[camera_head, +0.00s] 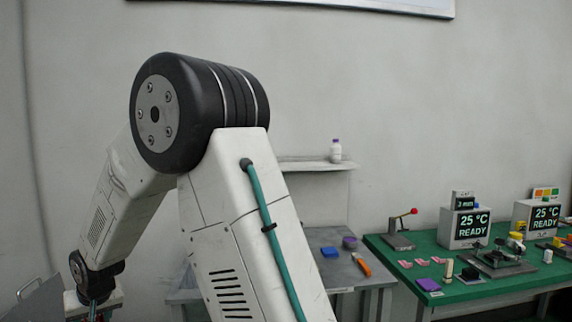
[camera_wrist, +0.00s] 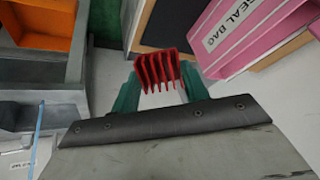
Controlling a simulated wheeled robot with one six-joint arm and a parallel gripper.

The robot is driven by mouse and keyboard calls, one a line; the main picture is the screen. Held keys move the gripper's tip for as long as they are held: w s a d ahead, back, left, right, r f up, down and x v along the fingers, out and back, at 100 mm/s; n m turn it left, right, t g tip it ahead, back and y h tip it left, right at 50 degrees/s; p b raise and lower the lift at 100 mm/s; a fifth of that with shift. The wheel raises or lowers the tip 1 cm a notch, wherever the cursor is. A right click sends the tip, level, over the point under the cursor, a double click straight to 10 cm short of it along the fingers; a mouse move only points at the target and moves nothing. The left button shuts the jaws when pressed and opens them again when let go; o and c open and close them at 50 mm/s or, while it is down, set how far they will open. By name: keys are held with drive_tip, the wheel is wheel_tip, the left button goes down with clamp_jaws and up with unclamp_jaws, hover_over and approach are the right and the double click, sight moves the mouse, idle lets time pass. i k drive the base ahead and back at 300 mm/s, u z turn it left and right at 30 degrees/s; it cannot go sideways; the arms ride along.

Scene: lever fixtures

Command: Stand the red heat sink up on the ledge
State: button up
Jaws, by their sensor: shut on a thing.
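The red heat sink (camera_wrist: 154,68), a finned block, shows in the upper middle of the wrist view. My gripper (camera_wrist: 158,82) is shut on it, with a green finger at each side and the fins pointing toward the camera's lower side. In the head view the heat sink cannot be made out; my arm fills the left and centre, and its wrist is at the lower left edge. A narrow pale ledge (camera_head: 300,164) is on the wall behind my arm, partly hidden by it.
A white bottle (camera_head: 336,151) stands on the ledge's right end. Below is a grey table (camera_head: 345,277) with a blue block (camera_head: 329,253) and an orange-handled tool (camera_head: 361,264). A green workbench (camera_head: 465,290) stands right. An orange bin (camera_wrist: 40,25) and a pink bin (camera_wrist: 250,35) flank my gripper.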

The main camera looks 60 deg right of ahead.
sight(285, 166)
drive_tip(key=i, duration=0.3)
drive_tip(key=z, duration=0.75)
